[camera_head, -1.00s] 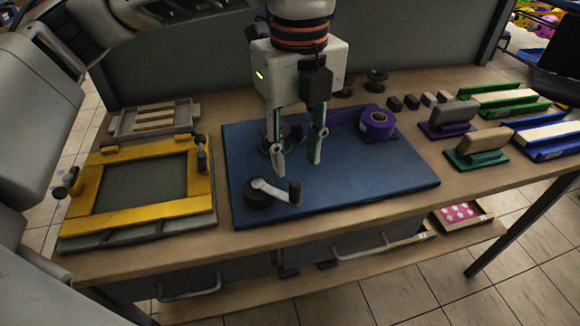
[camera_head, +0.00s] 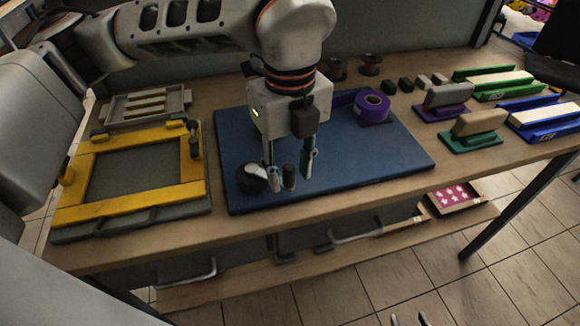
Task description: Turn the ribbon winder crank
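The ribbon winder crank (camera_head: 252,178) sits near the front left of the blue board (camera_head: 385,165). It has a dark round hub and a dark upright handle knob (camera_head: 289,177) on its right. My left gripper (camera_head: 288,182) points down over the crank, with one finger on each side of the knob. It looks open, with gaps between knob and fingers. The crank arm is mostly hidden. A purple ribbon roll (camera_head: 372,104) stands at the back right of the board. The fingertips of my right gripper (camera_head: 408,320) show apart at the bottom edge, over the floor.
A yellow frame (camera_head: 75,210) lies left of the board, with a grey rack (camera_head: 145,104) behind it. Squeegee-like blocks, one green-based (camera_head: 475,140) and one purple-based (camera_head: 445,108), stand at right beside green and blue trays. A pink patterned box (camera_head: 452,197) sits on the lower shelf.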

